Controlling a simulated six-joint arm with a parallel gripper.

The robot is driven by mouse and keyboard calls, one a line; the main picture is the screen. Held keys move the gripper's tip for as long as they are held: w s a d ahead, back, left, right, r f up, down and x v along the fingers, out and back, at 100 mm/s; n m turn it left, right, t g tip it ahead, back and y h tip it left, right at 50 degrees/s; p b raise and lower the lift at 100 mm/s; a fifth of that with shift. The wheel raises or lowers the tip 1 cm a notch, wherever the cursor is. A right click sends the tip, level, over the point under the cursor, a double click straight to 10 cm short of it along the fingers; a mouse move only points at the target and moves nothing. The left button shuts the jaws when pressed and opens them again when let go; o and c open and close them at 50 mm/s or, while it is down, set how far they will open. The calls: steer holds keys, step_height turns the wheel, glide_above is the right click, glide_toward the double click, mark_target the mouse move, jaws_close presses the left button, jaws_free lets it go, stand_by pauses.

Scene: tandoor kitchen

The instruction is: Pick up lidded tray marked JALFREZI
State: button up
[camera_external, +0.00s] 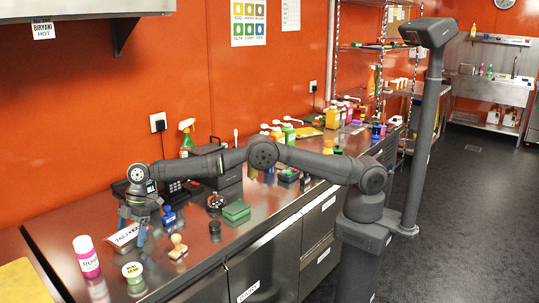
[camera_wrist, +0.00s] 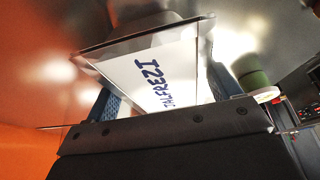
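The lidded tray marked JALFREZI (camera_external: 126,235) is a silvery tray with a white lid lettered in dark blue. It is near the left end of the steel counter. My gripper (camera_external: 134,231) points down at it, with a blue finger on either side. In the wrist view the white lid (camera_wrist: 168,85) fills the space between the blue fingers of my gripper (camera_wrist: 160,98), and the tray sits askew to them. Its sides come close to both fingers; whether they press on it I cannot tell. Its underside is hidden, so I cannot see whether it rests on the counter.
A pink-labelled bottle (camera_external: 88,259) and a small round tub (camera_external: 134,278) stand in front. A wooden-handled stamp (camera_external: 178,247), a dark cup (camera_external: 215,231) and a green box (camera_external: 236,210) are to the right. A black device (camera_external: 174,188) stands behind, near the orange wall.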

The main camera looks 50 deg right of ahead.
steer(key=c, duration=0.5)
steer(key=shift+o, duration=0.3)
steer(key=shift+r, duration=0.15)
